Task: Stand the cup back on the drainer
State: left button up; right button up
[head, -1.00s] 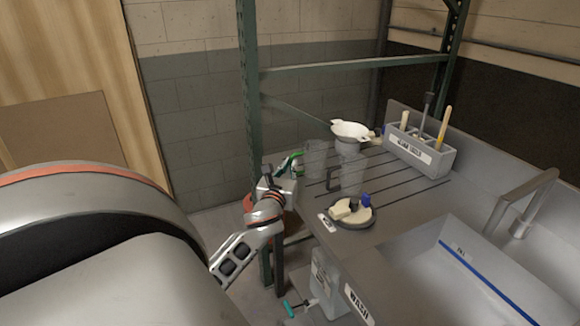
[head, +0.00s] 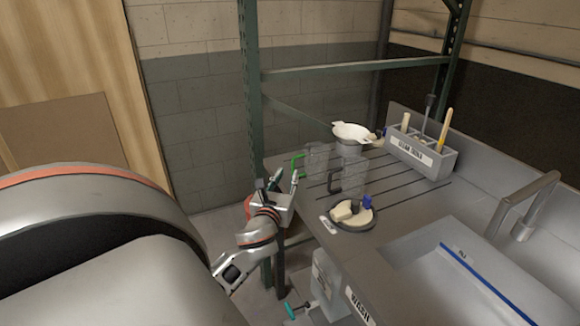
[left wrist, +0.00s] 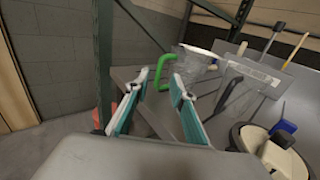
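A clear cup with a green handle (head: 318,158) stands upright on the grooved drainer (head: 397,183), near its left edge. The cup also shows in the left wrist view (left wrist: 198,62), with its green handle (left wrist: 142,98) facing my gripper. My left gripper (head: 286,179) is open and empty, just left of the cup. In the left wrist view its two teal-padded fingers are spread, and the handle shows beyond and between them, apparently clear of both. A second clear cup with a black handle (head: 354,177) stands to the right. My right gripper is not in view.
A round dish with a pale block and a blue piece (head: 352,217) lies at the drainer's front. A white strainer-like bowl (head: 350,132) sits behind the cups. A grey tool holder (head: 420,158) stands at the back right. A green rack post (head: 247,95) rises close by.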

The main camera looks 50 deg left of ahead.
pick_arm(q)
jog(key=v, duration=0.6)
jog(key=shift+s+d, duration=0.1)
jog(key=shift+s, duration=0.05)
dwell(0.3)
